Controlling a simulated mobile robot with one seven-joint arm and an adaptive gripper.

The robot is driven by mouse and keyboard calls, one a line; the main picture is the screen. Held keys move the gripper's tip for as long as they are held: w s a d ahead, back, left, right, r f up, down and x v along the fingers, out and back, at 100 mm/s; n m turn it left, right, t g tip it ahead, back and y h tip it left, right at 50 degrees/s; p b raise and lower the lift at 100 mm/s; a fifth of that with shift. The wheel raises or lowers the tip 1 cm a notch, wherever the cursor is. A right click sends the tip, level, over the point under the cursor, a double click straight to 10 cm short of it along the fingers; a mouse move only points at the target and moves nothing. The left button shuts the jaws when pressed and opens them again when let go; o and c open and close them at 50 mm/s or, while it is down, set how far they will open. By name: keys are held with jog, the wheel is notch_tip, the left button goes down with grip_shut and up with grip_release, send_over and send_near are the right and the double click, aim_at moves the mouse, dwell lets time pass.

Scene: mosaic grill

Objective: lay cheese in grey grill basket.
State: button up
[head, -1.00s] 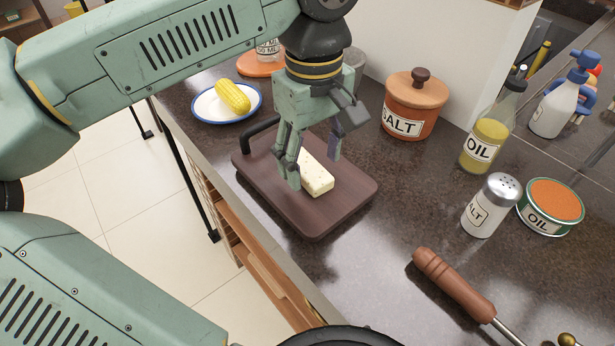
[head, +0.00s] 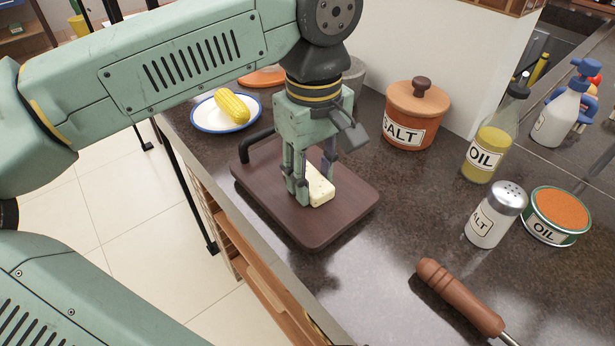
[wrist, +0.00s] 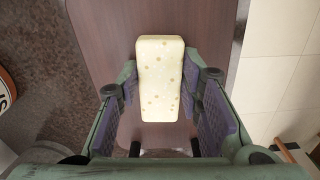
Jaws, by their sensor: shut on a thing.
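The cheese (head: 319,187) is a pale yellow block with small holes. It lies on a dark brown cutting board (head: 318,232) with a black handle. My green gripper (head: 314,190) points down over the board and is shut on the cheese. In the wrist view the cheese (wrist: 161,80) sits between the two purple-padded fingers (wrist: 162,102), its far part reaching past the fingertips. Whether the cheese still touches the board is hard to tell. A grey grill basket is not in view.
A plate (head: 206,128) with corn (head: 231,106) stands behind the board. A salt pot (head: 414,110), oil bottle (head: 490,147), salt shaker (head: 495,214) and oil tin (head: 556,213) stand to the right. A brown-handled tool (head: 459,296) lies in front; dark counter between is clear.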

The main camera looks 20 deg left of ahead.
aim_at(313, 179)
grip_shut()
jog(key=shift+r, duration=0.1)
jog(key=shift+r+p, duration=0.45)
jog(key=shift+r, duration=0.1)
notch_tip(313, 179, up, 2)
jog(key=shift+r+p, duration=0.15)
jog(key=shift+p, duration=0.75)
jog(key=s+d+r, duration=0.1)
jog(key=s, duration=1.5)
jog(key=shift+r+p, duration=0.2)
jog(key=shift+p, duration=0.15)
